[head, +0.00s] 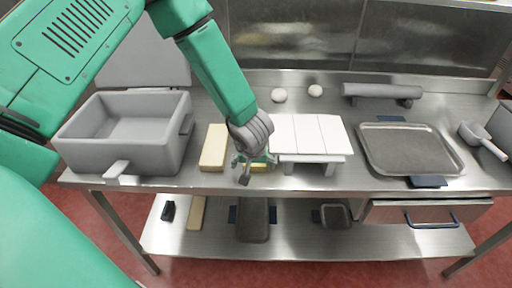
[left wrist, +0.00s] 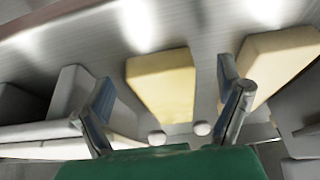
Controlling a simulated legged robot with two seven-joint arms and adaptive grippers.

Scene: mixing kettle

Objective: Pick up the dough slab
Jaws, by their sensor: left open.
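Two slabs lie on the steel table, and I cannot tell for sure which is the dough. A cream slab (head: 214,148) lies just left of my left gripper (head: 254,163); it also shows at the right of the left wrist view (left wrist: 278,60). A yellower slab (head: 258,167) lies under that gripper and is mostly hidden by it in the head view. In the left wrist view this yellow slab (left wrist: 163,85) shows between the two spread fingers. The gripper is open and holds nothing. Any contact with the slab cannot be told. My right gripper is not in view.
A grey open kettle box (head: 126,130) stands left of the slabs. A white stand (head: 310,135) is close on the gripper's right. Two white balls (head: 278,95) and a grey roller (head: 380,90) lie behind. A grey tray (head: 410,150) lies to the right.

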